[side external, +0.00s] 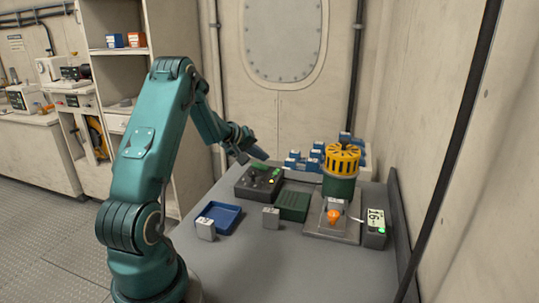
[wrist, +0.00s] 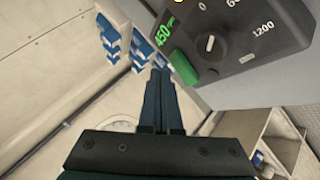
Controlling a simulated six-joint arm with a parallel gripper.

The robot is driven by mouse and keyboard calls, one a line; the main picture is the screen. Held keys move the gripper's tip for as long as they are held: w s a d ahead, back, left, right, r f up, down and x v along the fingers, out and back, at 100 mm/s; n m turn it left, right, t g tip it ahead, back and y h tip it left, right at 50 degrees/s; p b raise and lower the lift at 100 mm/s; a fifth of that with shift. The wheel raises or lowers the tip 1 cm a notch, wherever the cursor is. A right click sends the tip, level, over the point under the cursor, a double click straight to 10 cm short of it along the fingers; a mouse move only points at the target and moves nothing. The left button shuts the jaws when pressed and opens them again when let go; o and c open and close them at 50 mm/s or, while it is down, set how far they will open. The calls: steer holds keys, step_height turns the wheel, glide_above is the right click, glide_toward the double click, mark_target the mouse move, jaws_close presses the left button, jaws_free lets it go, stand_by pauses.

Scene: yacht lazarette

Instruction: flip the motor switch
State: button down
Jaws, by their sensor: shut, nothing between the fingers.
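A dark control box (side external: 257,183) stands on the grey bench, with small knobs and a lit spot on top. In the wrist view the box (wrist: 262,18) shows a white-pointer dial (wrist: 210,44), marks including 1200, a green display (wrist: 165,28) reading 450, and a green rocker switch (wrist: 184,67). I cannot tell the rocker's position. A motor with a yellow slotted top (side external: 342,158) and green body stands to the right. My gripper (side external: 262,156) is shut and empty above the box. In the wrist view its fingertips (wrist: 160,67) appear just left of the rocker; contact is unclear.
A blue tray (side external: 218,219), small grey blocks (side external: 270,217), a green ribbed box (side external: 293,206) and a readout box (side external: 376,228) stand on the bench. Several blue bins (side external: 304,163) sit behind. The front of the bench is clear.

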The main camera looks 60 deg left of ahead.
mark_target(258, 167)
steer(key=shift+r, duration=0.25)
steer(key=shift+s+a+r, duration=0.15)
steer(key=shift+r, duration=1.1)
steer(key=shift+s+a+r, duration=0.15)
steer(key=shift+r, duration=1.05)
